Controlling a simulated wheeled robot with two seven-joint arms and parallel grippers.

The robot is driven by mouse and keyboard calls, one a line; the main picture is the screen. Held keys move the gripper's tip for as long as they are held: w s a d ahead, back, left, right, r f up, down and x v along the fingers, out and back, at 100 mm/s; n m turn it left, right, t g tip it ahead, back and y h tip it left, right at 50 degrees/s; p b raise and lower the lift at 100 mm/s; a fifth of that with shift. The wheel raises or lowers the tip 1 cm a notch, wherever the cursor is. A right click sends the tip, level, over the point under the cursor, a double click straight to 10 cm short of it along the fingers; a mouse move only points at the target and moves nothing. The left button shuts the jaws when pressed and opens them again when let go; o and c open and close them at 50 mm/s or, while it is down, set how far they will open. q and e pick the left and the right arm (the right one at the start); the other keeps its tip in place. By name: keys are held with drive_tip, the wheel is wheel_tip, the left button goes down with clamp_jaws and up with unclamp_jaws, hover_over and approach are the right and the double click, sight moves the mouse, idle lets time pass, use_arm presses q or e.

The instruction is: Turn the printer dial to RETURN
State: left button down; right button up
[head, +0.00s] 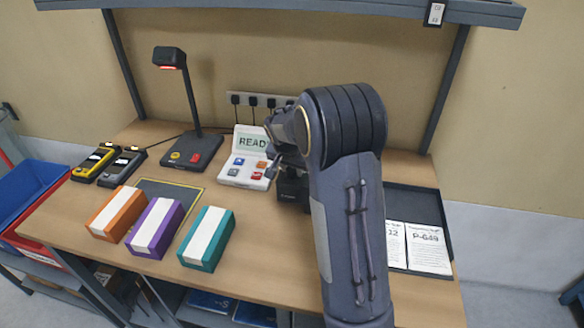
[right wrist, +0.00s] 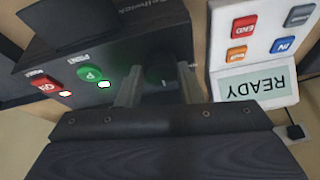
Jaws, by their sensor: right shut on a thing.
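The printer (head: 290,192) is a dark box on the table, mostly hidden behind my right arm in the head view. My left gripper is out of view.
A white panel (head: 236,177) with coloured buttons and a READY screen stands close beside the printer. A scanner stand (head: 192,150), two handheld devices (head: 108,162) and orange (head: 117,213), purple (head: 155,228) and teal (head: 207,238) boxes lie left. A dark tray (head: 425,205) with papers is right.

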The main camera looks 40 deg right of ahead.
sight(289, 184)
idle(0.3)
drive_tip(key=o, duration=1)
drive_tip(key=shift+c, duration=0.2)
drive_tip(key=v, duration=0.7)
drive_tip(key=shift+a+r+b, duration=0.2)
drive_tip(key=shift+r+b, duration=0.15)
drive_tip(key=shift+b, duration=0.05)
